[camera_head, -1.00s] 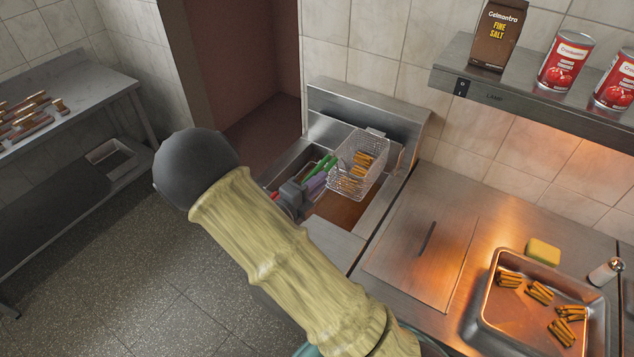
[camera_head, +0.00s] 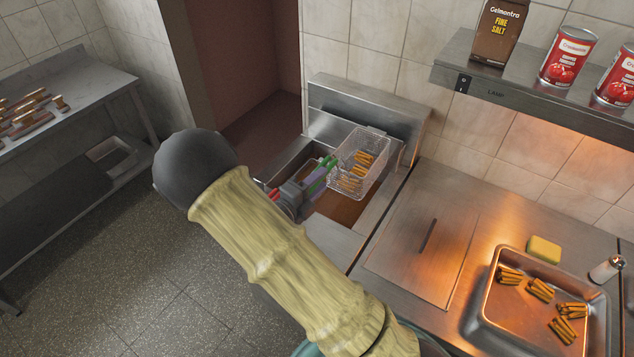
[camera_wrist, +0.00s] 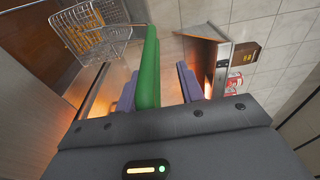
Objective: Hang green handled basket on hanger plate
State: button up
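The green handled basket (camera_head: 359,177) is a wire basket holding fries, seen over the right side of the fryer, close to the steel hanger plate (camera_head: 340,99). Its back edge meets the plate's front near a small bracket; whether it is hooked there I cannot tell. It also shows at upper left in the wrist view (camera_wrist: 97,32). Its green handle (camera_wrist: 150,68) runs between my gripper's purple fingers (camera_wrist: 157,88). The handle lies close to the left finger, with a gap before the right one, so the gripper looks open around it. My gripper (camera_head: 313,184) is partly hidden by my arm in the head view.
A red handle (camera_head: 272,194) shows at the fryer's left vat, mostly behind my arm. A steel counter (camera_head: 400,225) with a tray of fries (camera_head: 487,290), sponge (camera_head: 544,249) and shaker (camera_head: 607,269) lies right. A lamp shelf (camera_head: 520,98) with salt and cans overhangs it.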

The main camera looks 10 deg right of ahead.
jog(key=b+v, duration=0.4)
jog(key=v, duration=1.3)
jog(key=shift+a, duration=0.2)
jog(key=shift+s+d+f, duration=0.1)
